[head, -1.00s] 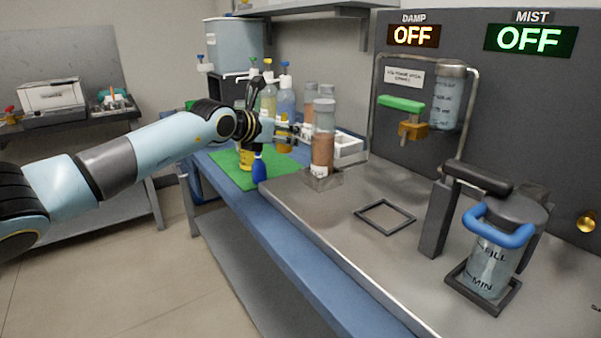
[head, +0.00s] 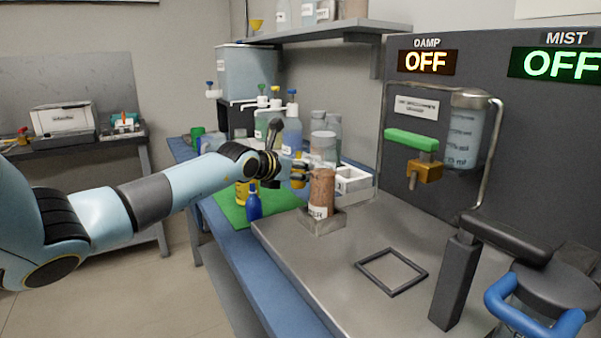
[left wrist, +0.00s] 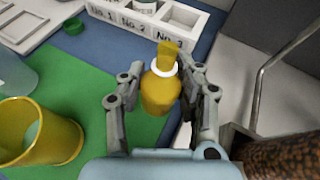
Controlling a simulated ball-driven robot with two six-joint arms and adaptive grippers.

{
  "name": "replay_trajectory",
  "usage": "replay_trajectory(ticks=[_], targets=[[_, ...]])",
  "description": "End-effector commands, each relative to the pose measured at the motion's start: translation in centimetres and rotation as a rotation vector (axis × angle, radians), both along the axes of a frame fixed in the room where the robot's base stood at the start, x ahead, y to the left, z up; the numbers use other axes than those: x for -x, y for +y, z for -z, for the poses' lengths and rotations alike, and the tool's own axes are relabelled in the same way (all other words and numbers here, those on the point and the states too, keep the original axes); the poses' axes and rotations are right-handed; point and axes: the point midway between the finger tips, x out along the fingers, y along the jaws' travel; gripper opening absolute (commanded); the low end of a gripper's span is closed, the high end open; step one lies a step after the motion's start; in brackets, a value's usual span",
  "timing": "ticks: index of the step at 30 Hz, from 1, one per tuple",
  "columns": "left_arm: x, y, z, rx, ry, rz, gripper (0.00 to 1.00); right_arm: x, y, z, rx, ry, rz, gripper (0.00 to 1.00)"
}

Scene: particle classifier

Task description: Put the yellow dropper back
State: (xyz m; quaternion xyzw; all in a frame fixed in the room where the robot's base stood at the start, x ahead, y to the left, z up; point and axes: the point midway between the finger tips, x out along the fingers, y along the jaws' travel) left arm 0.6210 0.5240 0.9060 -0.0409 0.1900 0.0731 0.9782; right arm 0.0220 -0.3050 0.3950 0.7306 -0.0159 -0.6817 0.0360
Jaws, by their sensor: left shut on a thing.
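The yellow dropper (left wrist: 160,92) is a small yellow bottle with a white collar and a yellow top. My left gripper (left wrist: 163,76) is shut on it and holds it upright in the left wrist view. In the head view the left gripper (head: 303,174) is just left of a tall brown-filled jar, with only a bit of yellow showing at its fingers. A white rack (left wrist: 190,30) with slots marked No. 1, No. 2 and No. 3 lies beyond the dropper. The rack also shows behind the jar in the head view (head: 352,184). My right gripper is not in view.
The brown-filled jar (head: 321,192) stands close to the gripper. A yellow cup (left wrist: 40,135) and a blue dropper bottle (head: 254,206) are on the green mat (head: 232,212). Several wash bottles stand behind. An empty square frame (head: 391,271) lies on the steel bench.

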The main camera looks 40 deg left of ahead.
Motion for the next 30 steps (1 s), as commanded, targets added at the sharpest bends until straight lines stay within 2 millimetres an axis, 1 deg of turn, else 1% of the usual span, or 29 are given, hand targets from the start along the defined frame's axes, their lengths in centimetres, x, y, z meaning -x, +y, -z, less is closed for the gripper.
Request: replay_trajectory(ticks=[1,5,10,16,18,25,29,30], targets=[[0.0,-0.1,1.0,0.002,0.002,-0.001,0.00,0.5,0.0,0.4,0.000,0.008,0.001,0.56],[0.0,0.0,2.0,0.000,0.000,0.000,0.00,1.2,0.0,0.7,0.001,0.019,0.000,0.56],[0.0,0.0,3.0,0.001,0.000,0.000,0.00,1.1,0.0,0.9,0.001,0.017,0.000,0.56],[0.0,0.0,5.6,0.001,0.001,0.000,0.00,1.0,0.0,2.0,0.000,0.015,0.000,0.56],[0.0,0.0,5.9,0.000,-0.001,0.000,0.00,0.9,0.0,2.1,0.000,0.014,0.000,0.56],[0.0,0.0,5.8,-0.001,-0.001,0.000,0.00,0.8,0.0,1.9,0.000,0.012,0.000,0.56],[0.0,0.0,6.1,0.000,-0.001,0.000,0.00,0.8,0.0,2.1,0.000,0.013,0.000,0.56],[0.0,0.0,6.1,-0.001,0.000,0.000,0.35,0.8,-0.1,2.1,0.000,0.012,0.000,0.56]])
